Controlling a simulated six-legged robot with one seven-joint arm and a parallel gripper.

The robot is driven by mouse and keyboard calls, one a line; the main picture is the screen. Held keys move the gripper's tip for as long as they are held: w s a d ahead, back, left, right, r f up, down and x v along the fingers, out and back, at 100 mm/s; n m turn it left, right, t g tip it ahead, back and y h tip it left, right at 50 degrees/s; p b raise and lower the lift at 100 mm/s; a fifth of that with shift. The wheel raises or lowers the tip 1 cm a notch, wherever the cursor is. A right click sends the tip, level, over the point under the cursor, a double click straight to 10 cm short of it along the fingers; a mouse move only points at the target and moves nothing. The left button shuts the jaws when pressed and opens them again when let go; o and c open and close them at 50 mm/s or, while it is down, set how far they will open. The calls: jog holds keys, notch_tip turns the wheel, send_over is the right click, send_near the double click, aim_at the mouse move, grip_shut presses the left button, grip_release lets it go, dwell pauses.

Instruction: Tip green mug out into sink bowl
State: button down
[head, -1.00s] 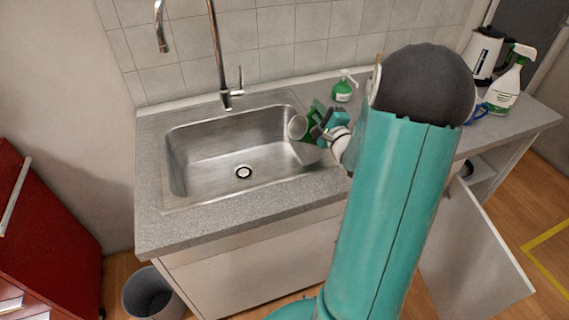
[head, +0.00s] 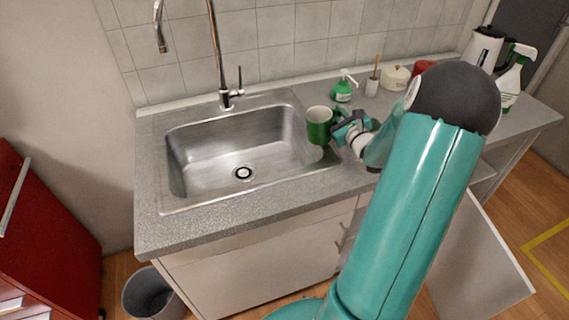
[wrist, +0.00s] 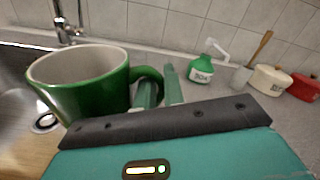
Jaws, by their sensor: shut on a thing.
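The green mug (head: 319,125) is held close to upright at the right edge of the sink bowl (head: 205,160). My gripper (head: 341,128) is on the mug's right side, shut on it. In the wrist view the mug (wrist: 85,92) shows a pale inside wall, and its handle lies at my gripper's fingers (wrist: 158,92). The bottom of the mug's inside is hidden. The sink bowl is bare steel with a drain (head: 243,173), and no liquid can be made out in it.
A tall tap (head: 222,60) stands behind the bowl. A green soap bottle (head: 343,88), a brush in a cup (head: 372,85), a white pot (head: 396,77), a red pot (head: 423,67), a spray bottle (head: 510,80) and a kettle (head: 484,48) stand along the counter to the right.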

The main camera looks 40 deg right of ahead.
jog(key=shift+s+d+r+m, duration=0.1)
jog(key=shift+s+d+m, duration=0.05)
jog(key=shift+d+m, duration=0.25)
jog(key=shift+d+f+m, duration=0.1)
jog(key=shift+f+m, duration=0.15)
jog(key=shift+m, duration=0.05)
jog(key=shift+d+r, duration=0.1)
jog(key=shift+r, duration=0.05)
